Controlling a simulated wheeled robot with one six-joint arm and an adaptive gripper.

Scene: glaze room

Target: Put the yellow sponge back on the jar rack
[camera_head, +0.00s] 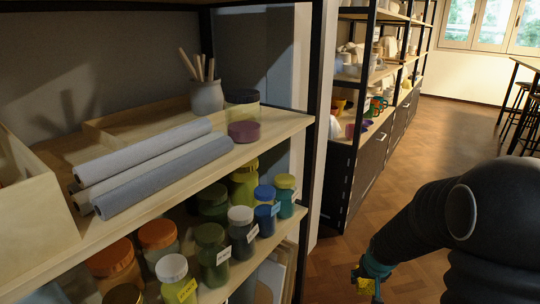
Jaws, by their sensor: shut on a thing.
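The yellow sponge (367,286) is a small yellow piece low in the view, right of centre, over the wooden floor. My gripper (373,277) hangs at the end of my dark arm and is shut on the sponge, partly covering it. The jar rack (262,146) stands at the left, with wooden shelves and black posts. Its lower shelf holds several labelled jars with coloured lids. The gripper and sponge are to the right of the rack, apart from it.
The jars (242,232) stand close together. A second shelf unit (370,125) is behind. Open wooden floor (440,155) lies to the right.

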